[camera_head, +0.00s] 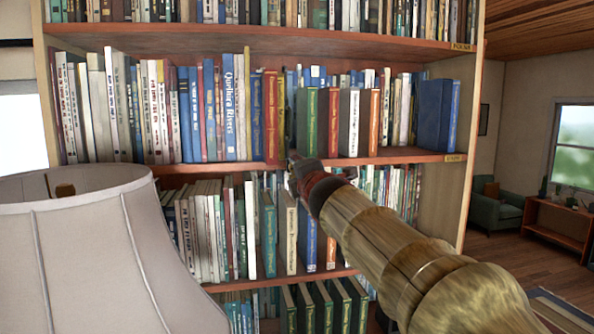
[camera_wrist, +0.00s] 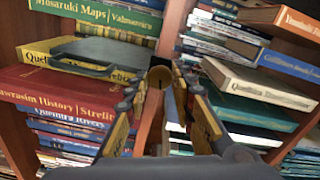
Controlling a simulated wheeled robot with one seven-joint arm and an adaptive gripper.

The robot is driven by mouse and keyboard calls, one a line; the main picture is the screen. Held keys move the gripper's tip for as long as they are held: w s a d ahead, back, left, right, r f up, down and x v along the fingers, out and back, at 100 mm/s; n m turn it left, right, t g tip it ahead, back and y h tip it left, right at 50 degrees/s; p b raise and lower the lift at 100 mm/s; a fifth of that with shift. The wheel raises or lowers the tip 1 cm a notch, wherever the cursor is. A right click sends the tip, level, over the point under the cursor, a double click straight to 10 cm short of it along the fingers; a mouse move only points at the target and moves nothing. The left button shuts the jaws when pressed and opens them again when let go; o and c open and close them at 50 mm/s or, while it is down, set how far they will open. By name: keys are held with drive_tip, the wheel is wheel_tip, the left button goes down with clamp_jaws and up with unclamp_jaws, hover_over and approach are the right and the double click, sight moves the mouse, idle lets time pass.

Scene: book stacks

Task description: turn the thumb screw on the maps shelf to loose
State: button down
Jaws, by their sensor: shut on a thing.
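My gripper (camera_head: 298,178) reaches to the front edge of the middle shelf board (camera_head: 400,156) in the head view. My arm comes in from the lower right. In the wrist view my gripper (camera_wrist: 161,88) has one finger on each side of a small round brass-coloured thumb screw (camera_wrist: 160,74), and is shut on it. The screw stands at the front edge of a reddish shelf board (camera_wrist: 152,122), which runs upright in this rolled view. In the head view the screw is hidden behind my gripper. I cannot tell the screw's turn position or read which shelf this is.
Books (camera_head: 210,110) fill the shelves above and below my gripper. A pale lampshade (camera_head: 90,240) stands close at the left front. To the right the room opens out, with a green armchair (camera_head: 497,212) and a low wooden shelf (camera_head: 560,225).

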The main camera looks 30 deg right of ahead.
drive_tip(key=shift+f, duration=0.2)
drive_tip(key=c, duration=1.8)
unclamp_jaws()
drive_tip(key=shift+r, duration=0.1)
drive_tip(key=v, duration=0.7)
drive_tip(key=shift+s, duration=0.25)
